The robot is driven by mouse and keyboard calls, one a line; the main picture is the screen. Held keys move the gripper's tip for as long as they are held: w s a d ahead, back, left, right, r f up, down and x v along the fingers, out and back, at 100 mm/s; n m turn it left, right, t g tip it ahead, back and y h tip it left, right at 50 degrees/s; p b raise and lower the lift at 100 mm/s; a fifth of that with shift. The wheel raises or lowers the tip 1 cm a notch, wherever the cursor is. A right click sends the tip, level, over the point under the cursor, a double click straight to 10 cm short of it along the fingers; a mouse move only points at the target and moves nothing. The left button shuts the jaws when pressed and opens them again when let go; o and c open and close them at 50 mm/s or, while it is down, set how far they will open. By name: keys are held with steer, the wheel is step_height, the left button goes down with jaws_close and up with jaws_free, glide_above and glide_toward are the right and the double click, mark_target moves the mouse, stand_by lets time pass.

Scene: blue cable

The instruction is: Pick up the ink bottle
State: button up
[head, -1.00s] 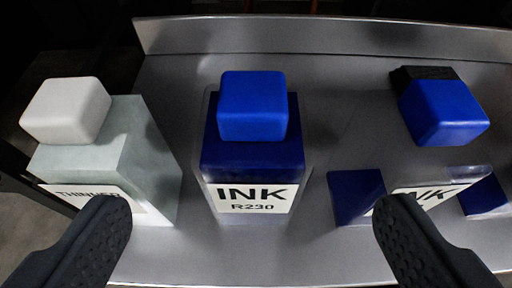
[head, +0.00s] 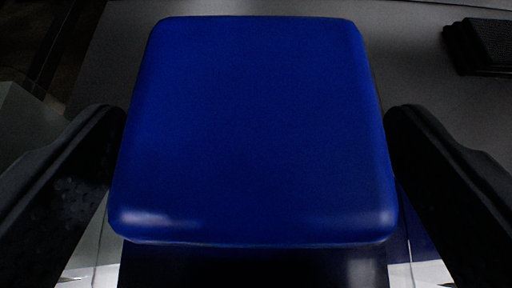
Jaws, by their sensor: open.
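The ink bottle's blue cap (head: 255,130) fills the middle of the head view, very close to the camera. A strip of the bottle's dark body (head: 250,266) shows below the cap; its label is mostly out of sight. My gripper (head: 257,118) is open, with one black finger on each side of the cap. The fingers appear very near the cap's sides; I cannot tell whether they touch it.
A black ridged object (head: 484,46) lies on the grey surface (head: 415,75) at the upper right. A pale, dim shape (head: 28,125) stands at the left edge, partly behind the left finger. The grey surface behind the cap looks clear.

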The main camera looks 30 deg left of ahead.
steer(key=c, duration=1.3)
steer(key=shift+c, duration=0.2)
steer(key=shift+r, duration=0.2)
